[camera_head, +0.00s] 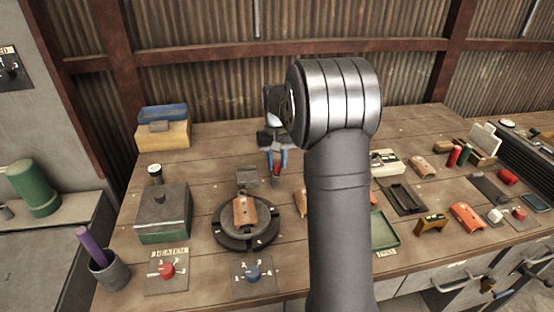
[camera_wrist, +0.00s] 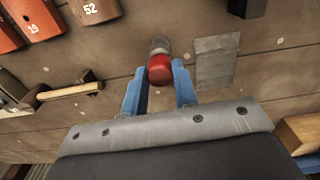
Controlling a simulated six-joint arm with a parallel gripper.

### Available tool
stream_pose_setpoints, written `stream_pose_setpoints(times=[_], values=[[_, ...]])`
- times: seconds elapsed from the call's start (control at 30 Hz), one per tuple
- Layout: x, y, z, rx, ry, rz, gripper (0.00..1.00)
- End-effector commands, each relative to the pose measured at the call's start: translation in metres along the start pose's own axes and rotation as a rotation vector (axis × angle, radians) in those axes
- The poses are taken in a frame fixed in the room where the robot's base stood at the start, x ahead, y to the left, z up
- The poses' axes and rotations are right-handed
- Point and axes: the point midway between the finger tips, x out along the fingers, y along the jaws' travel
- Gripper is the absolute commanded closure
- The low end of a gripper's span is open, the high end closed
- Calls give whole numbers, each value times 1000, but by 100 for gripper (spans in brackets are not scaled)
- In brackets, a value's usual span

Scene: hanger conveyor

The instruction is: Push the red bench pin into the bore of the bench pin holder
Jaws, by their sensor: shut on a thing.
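The red bench pin (camera_wrist: 160,69) is between the two blue fingers of my gripper (camera_wrist: 159,88) in the wrist view, gripped by its rounded red end. A pale grey part (camera_wrist: 160,46) shows just beyond the red; I cannot tell whether it belongs to the pin or to something below. In the head view my gripper (camera_head: 277,162) is above the bench behind the round turntable, with the red of the pin (camera_head: 277,171) between its fingertips. I cannot clearly pick out the bench pin holder or its bore. A flat grey plate (camera_wrist: 217,60) lies beside the pin.
A small dark grey block (camera_head: 247,176) stands left of my gripper. The turntable (camera_head: 245,238) bears an orange piece (camera_head: 245,212). A green-sided box (camera_head: 163,215) stands left. Numbered orange pieces (camera_wrist: 32,17) lie nearby in the wrist view. A wooden block (camera_wrist: 299,136) is at lower right.

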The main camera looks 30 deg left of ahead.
Motion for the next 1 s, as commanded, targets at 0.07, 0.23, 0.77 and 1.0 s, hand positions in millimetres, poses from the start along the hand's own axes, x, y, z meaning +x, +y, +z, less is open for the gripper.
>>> stream_pose_setpoints(times=[0.07, 0.23, 0.77, 1.0], values=[[2, 0, 0, 0, 0, 0, 94], [5, 0, 0, 0, -1, 0, 94], [15, 0, 0, 0, 0, 0, 68], [14, 0, 0, 0, 0, 0, 63]])
